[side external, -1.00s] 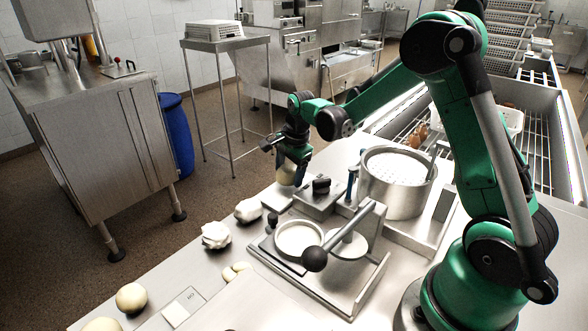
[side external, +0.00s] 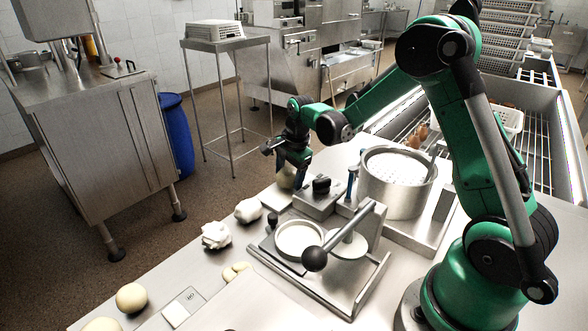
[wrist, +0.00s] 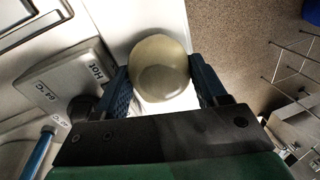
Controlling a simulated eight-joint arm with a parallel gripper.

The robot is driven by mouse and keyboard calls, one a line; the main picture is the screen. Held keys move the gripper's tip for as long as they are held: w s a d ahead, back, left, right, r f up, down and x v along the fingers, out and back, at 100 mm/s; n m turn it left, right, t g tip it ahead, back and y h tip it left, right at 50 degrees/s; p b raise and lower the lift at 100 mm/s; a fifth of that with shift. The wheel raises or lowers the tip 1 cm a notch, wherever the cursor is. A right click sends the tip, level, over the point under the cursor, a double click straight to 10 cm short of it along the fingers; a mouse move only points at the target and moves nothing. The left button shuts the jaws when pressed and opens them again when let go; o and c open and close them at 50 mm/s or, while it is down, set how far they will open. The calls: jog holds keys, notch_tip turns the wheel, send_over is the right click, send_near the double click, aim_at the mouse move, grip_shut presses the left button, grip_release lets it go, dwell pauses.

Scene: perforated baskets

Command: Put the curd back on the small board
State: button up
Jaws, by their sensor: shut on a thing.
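A smooth, round, pale curd (wrist: 160,66) sits between the two dark blue fingers of my gripper (wrist: 163,88), which is shut on it. In the side external view my gripper (side external: 291,176) points down at the far edge of the table, and the curd (side external: 286,179) shows partly behind the fingers. A small white board (side external: 275,200) lies below and just left of it. In the wrist view a bright white surface, likely this board (wrist: 165,106), shows under the curd. Whether the curd touches it I cannot tell.
A grey block (wrist: 68,80) marked HOT stands close left of my gripper in the wrist view. Lumpy white pieces (side external: 216,235) and round pale balls (side external: 131,297) lie along the table edge. A lever press (side external: 318,258) and a steel pot (side external: 398,180) stand nearby.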

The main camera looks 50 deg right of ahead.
jog(key=shift+f, duration=0.15)
jog(key=o, duration=1.5)
jog(key=shift+r, duration=4)
jog(key=shift+s+a+r+n, duration=0.15)
jog(key=shift+a+r+n, duration=0.1)
jog(key=shift+a+n, duration=0.05)
jog(key=s+a+r+n+t, duration=0.1)
jog(key=s+a+n, duration=0.2)
jog(key=n, duration=0.3)
jog(key=s+a+r+n+t, duration=0.1)
jog(key=s+a+n+t, duration=0.1)
jog(key=s+a+n, duration=0.2)
jog(key=s+a+r+n+t, duration=0.1)
jog(key=s+a+n, duration=0.3)
jog(key=n, duration=0.4)
jog(key=shift+s+n+t, duration=0.4)
jog(key=shift+s, duration=0.2)
